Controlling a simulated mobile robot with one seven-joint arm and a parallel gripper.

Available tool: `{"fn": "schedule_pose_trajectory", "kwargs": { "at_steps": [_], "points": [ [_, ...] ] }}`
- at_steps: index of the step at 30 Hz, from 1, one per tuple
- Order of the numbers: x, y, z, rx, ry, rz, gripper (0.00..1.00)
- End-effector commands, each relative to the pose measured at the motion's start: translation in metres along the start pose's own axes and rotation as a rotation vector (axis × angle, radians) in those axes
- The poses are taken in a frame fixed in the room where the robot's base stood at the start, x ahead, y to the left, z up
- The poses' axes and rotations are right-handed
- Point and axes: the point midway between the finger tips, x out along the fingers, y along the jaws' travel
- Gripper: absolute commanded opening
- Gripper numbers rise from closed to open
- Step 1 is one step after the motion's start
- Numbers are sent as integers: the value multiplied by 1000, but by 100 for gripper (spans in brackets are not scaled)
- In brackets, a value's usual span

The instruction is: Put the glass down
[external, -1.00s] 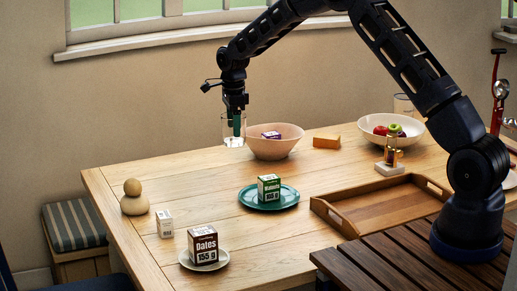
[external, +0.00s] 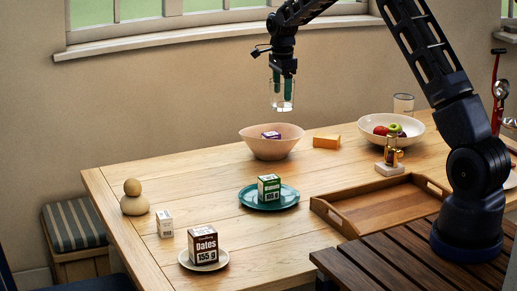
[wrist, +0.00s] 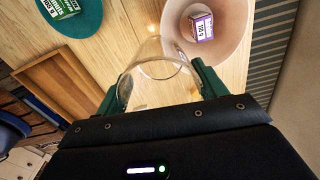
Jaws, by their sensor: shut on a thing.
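My gripper (external: 282,88) is shut on a clear glass (external: 281,103), with its green fingers at the glass's wall. The glass is held upright in the air, above and a little behind the pink bowl as seen in the external view. In the wrist view the glass (wrist: 155,78) sits between the two green fingers (wrist: 157,88), and the table shows through it. It is apart from the table and from everything on it.
The pink bowl (external: 258,148) holds a purple box (external: 271,135). A teal plate (external: 288,201) bears a walnuts box (external: 269,187). Also on the table are an orange block (external: 326,141), a fruit bowl (external: 365,133), another glass (external: 403,104), a wooden tray (external: 330,216) and a dates box (external: 203,245). The left back tabletop is clear.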

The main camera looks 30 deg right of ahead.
Motion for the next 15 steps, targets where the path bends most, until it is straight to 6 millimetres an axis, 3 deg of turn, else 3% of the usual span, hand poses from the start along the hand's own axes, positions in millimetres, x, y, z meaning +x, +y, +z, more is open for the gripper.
{"fn": "schedule_pose_trajectory", "kwargs": {
  "at_steps": [1,3,7,10,15],
  "points": [
    [-1,1,-24,-6,0,-1,40],
    [-1,3,-54,-25,0,-1,40],
    [-1,10,-102,-55,0,-1,40],
    [-1,15,-129,-74,-1,-1,40],
    [-1,21,-154,-94,-2,-1,40]
  ]
}}
